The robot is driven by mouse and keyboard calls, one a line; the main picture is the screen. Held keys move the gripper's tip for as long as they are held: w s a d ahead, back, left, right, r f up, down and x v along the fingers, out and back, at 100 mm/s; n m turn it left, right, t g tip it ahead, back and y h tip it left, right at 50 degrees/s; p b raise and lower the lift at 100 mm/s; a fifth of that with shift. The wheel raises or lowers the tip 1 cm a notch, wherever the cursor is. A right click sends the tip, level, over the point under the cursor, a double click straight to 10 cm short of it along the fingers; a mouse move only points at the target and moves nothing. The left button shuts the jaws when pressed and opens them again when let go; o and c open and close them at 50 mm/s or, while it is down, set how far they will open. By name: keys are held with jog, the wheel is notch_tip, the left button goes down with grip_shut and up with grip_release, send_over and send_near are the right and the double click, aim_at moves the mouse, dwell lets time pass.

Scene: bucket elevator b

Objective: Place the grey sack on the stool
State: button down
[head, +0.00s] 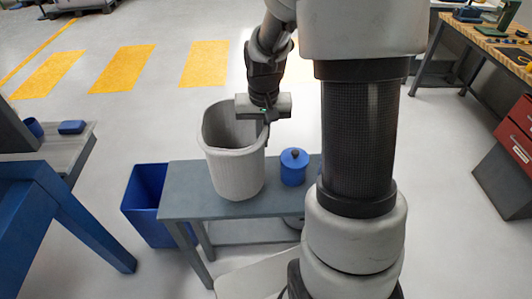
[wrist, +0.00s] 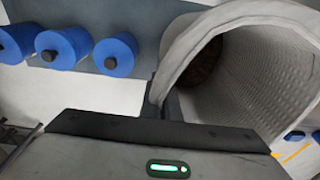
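The grey sack (head: 236,172) is a tall, open-topped, ribbed container standing upright over a low grey bench (head: 185,187). I cannot tell whether its base touches the bench. My gripper (head: 266,118) is at the sack's rim, on its right side in the head view. In the wrist view, the sack's open mouth (wrist: 245,75) fills the right side, and my narrow dark fingers (wrist: 168,102) pinch the near rim; the tips are partly hidden. No separate stool is clearly seen; the bench is the only low, stool-like surface near the sack.
A blue lidded canister (head: 293,168) stands on the bench right of the sack; several blue canisters (wrist: 64,47) show in the wrist view. A blue bin (head: 146,205) is left of the bench. A workbench (head: 500,50) is at right. Floor behind is clear.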

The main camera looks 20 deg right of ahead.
jog(key=shift+f, duration=2.2)
jog(key=shift+f, duration=0.15)
jog(key=c, duration=2)
grip_release()
